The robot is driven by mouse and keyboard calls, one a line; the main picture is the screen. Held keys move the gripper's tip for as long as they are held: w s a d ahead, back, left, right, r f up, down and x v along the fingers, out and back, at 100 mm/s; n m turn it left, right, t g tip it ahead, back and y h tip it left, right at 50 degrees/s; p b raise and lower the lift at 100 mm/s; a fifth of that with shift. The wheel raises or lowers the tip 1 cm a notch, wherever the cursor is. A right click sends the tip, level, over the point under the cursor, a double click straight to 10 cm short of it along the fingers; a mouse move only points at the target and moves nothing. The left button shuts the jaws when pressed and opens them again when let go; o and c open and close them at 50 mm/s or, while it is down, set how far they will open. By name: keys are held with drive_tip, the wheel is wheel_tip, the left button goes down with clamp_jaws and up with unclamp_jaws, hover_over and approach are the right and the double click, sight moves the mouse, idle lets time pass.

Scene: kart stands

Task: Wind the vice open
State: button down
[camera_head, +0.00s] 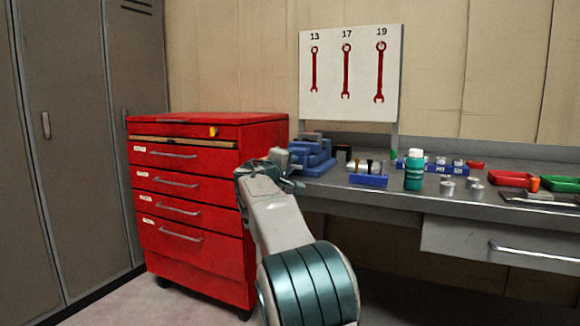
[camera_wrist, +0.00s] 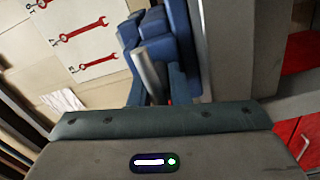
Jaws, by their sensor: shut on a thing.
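The blue vice (camera_head: 316,158) stands at the left end of the grey workbench. In the wrist view the vice (camera_wrist: 161,48) fills the upper middle, with a grey metal bar (camera_wrist: 147,72) running from it down toward my gripper. My gripper (camera_head: 287,172) is at the near left side of the vice, by its handle end. It is shut on the vice handle; the grip itself is mostly hidden by my wrist in the head view and by the gripper body in the wrist view.
A red drawer cabinet (camera_head: 200,205) stands close on the left of my arm. A wrench board (camera_head: 350,110) stands behind.

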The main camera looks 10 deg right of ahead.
drive_tip(key=c, duration=1.4)
unclamp_jaws()
drive_tip(key=shift+o, duration=0.2)
drive_tip(key=v, duration=1.4)
drive_tip(key=shift+p, duration=0.3)
